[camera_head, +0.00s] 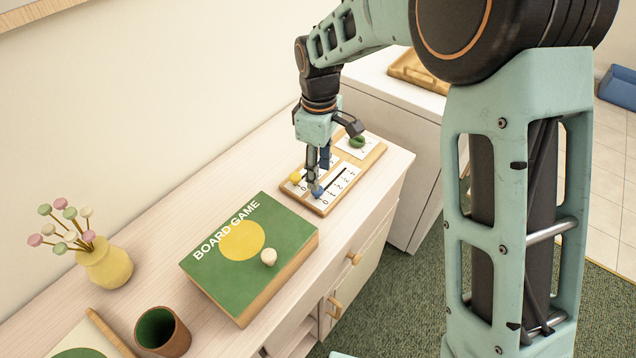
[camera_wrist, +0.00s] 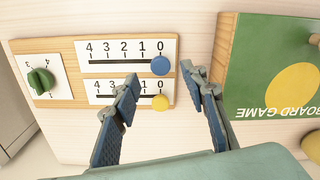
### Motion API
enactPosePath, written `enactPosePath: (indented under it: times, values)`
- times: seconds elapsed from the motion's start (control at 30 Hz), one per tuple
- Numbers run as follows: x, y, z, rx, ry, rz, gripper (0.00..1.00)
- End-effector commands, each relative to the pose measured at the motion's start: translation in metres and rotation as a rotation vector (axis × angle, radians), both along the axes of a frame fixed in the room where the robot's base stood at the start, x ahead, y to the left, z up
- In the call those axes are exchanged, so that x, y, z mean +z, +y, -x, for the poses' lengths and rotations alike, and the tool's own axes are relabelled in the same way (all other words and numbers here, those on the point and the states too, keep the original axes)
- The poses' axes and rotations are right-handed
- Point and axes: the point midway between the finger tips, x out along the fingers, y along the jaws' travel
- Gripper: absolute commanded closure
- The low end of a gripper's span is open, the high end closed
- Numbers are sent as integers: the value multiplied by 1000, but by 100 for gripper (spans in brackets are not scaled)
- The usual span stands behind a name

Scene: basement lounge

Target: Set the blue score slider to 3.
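The wooden score board (camera_wrist: 120,39) shows in the wrist view with two slider tracks marked 4 to 0. The blue slider (camera_wrist: 160,65) sits at the 0 end of its track; it also shows in the head view (camera_head: 317,192). The yellow slider (camera_wrist: 160,102) sits at 0 on the other track. My gripper (camera_wrist: 160,76) is open and empty, pointing down over the 0 end of the board. In the wrist view its fingertips lie on either side of the blue slider, with a gap to each. In the head view my gripper (camera_head: 319,176) is low over the board; contact cannot be told.
A green dial (camera_wrist: 41,81) is at the board's other end. A green board game box (camera_head: 207,257) with a pale pawn (camera_head: 268,257) lies beside the board. A brown cup (camera_head: 163,331) and yellow vase (camera_head: 105,266) stand farther left on the cabinet.

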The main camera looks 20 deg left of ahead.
Motion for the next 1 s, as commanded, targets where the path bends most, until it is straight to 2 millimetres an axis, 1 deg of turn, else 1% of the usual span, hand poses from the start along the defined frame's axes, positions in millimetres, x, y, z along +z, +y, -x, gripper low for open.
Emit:
enactPosePath:
  times: [0.03,0.1,0.2,0.3,0.43,0.67,0.77,1.0]
  values:
    - [-11,0,1,0,2,2,60]
    - [-23,0,0,0,1,2,60]
    - [-37,0,0,0,1,1,60]
    - [-46,0,0,0,-1,-1,60]
    - [-51,0,0,0,-1,-1,60]
    - [-52,0,-1,-1,-2,-1,60]
    - [-52,0,-1,-1,-2,-1,69]
    - [-52,0,-1,-1,-2,-1,95]
